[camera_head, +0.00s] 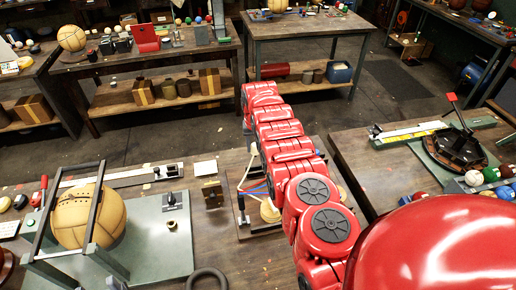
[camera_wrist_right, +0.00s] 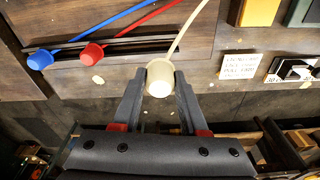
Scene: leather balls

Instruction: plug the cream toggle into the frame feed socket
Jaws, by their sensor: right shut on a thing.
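My right gripper (camera_wrist_right: 160,88) is shut on the cream toggle (camera_wrist_right: 160,70), a small cup-shaped piece with a pale end facing the camera. A cream cord (camera_wrist_right: 184,28) runs from it toward the top right of the right wrist view. In the head view my red right arm reaches forward over the table and hides its gripper. A blue toggle (camera_wrist_right: 40,60) and a red toggle (camera_wrist_right: 93,54) with matching cords lie at the left of the wrist view. I cannot tell which part is the frame feed socket. My left gripper is not in view.
A leather ball (camera_head: 88,218) stands inside a metal frame (camera_head: 96,205) on a green plate (camera_head: 160,240). A white label card (camera_wrist_right: 238,65) shows in the wrist view.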

